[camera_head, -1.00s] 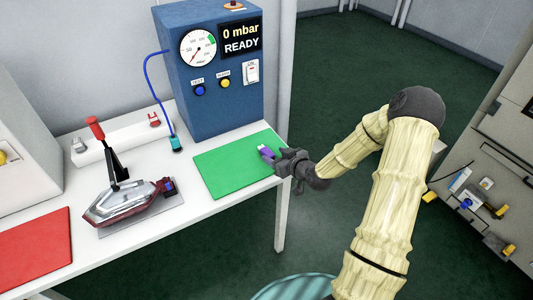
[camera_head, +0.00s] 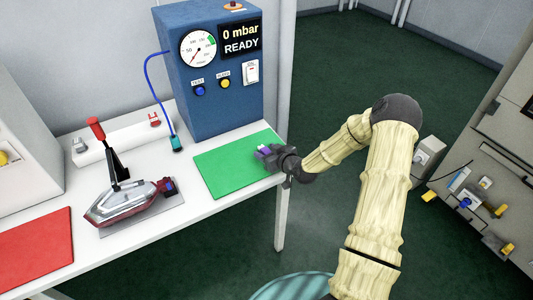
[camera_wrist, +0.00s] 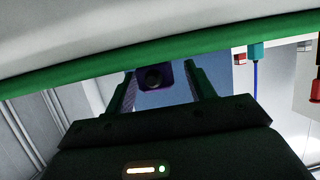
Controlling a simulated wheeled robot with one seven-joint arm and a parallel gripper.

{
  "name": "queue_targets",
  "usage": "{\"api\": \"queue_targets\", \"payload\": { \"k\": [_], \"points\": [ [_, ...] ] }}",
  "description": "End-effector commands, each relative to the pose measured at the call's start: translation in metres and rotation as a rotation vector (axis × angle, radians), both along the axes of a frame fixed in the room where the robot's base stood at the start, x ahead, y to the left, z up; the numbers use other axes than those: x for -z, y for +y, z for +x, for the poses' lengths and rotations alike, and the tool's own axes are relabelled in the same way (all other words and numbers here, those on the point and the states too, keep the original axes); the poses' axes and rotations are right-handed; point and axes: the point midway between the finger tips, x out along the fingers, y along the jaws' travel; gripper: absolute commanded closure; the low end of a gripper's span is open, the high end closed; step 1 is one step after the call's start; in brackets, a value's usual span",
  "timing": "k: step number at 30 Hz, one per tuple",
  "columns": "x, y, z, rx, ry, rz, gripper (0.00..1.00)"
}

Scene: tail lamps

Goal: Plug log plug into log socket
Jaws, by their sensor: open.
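A small purple piece (camera_head: 264,151) lies on the green mat (camera_head: 225,168) near its right edge; it may be the log plug. My gripper (camera_head: 273,155) is low at the mat's right edge and partly hides this piece. In the wrist view, my open gripper (camera_wrist: 160,76) has a finger on either side of the purple piece (camera_wrist: 153,77), which shows a dark round hole. Contact with the fingers cannot be told. I cannot tell which fitting is the log socket; a panel with several connectors (camera_head: 480,200) is at the far right.
A blue gauge box (camera_head: 210,75) stands behind the mat, with a blue cable ending in a teal connector (camera_head: 177,145). A red lamp in a lever clamp (camera_head: 125,205) stands left. A red mat (camera_head: 35,245) is further left. The green floor right of the table is open.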

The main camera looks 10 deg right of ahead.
Motion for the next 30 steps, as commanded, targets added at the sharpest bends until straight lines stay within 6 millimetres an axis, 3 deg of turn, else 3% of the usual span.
{"api": "queue_targets", "payload": {
  "k": [9, 17, 26, 30],
  "points": [
    [0.000, 0.000, 0.000, 0.000, 0.000, 0.000, 0.45],
    [0.000, 0.000, 0.000, 0.000, 0.000, 0.000, 0.94],
    [-0.002, 0.000, 0.000, 0.001, -0.001, -0.001, 0.94],
    [-0.012, -0.001, 0.000, -0.001, -0.002, -0.002, 0.94]
  ]
}}
